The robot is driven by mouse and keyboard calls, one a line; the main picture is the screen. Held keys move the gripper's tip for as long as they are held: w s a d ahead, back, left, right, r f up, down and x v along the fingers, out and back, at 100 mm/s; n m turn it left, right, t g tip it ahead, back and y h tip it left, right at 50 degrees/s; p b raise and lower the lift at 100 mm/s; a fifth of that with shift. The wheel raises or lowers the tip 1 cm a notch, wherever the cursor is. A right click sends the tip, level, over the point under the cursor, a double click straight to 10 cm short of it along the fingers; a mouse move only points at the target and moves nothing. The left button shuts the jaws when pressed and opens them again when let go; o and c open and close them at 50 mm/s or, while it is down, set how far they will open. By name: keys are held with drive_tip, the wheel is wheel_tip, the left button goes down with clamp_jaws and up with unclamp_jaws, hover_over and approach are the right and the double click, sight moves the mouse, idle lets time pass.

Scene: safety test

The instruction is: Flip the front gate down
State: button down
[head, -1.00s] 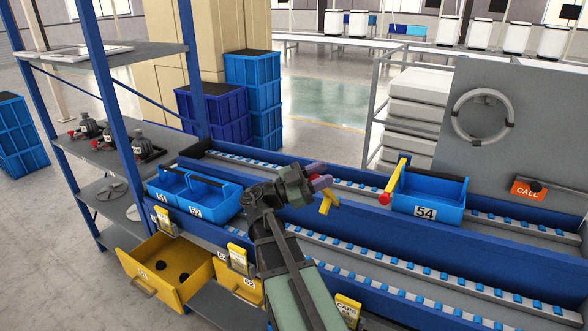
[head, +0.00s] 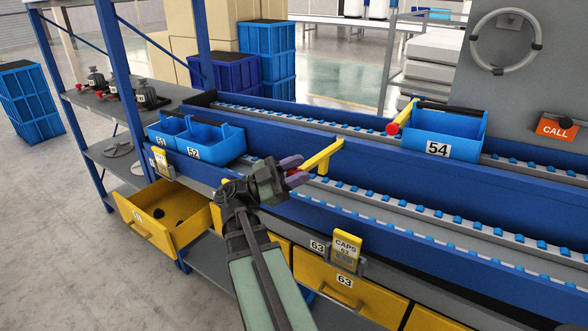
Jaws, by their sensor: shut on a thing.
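The front gate (head: 322,157) is a yellow bar on a short yellow post at the front conveyor lane. The bar runs from my gripper up and to the right in the head view, above the rollers. My gripper (head: 296,171) has dark purple fingers and is shut on the gate's red knob at the bar's left end. The fingers hide most of the knob.
A similar back gate (head: 404,115) with a red knob stands beside blue bin 54 (head: 462,137) on the rear lane. Blue bins 51 and 52 (head: 218,150) sit left of my gripper. An open yellow drawer (head: 180,225) juts out below.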

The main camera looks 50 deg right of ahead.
drive_tip(key=shift+s+a+f, duration=0.1)
drive_tip(key=shift+a+f, duration=0.05)
drive_tip(key=shift+f, duration=0.05)
drive_tip(key=c, duration=0.8)
unclamp_jaws()
drive_tip(key=shift+a, duration=0.1)
drive_tip(key=b+v, duration=0.5)
drive_tip(key=v, duration=0.5)
drive_tip(key=shift+w+a+f, duration=0.15)
drive_tip(key=shift+w+a, duration=0.05)
drive_tip(key=shift+w, duration=0.05)
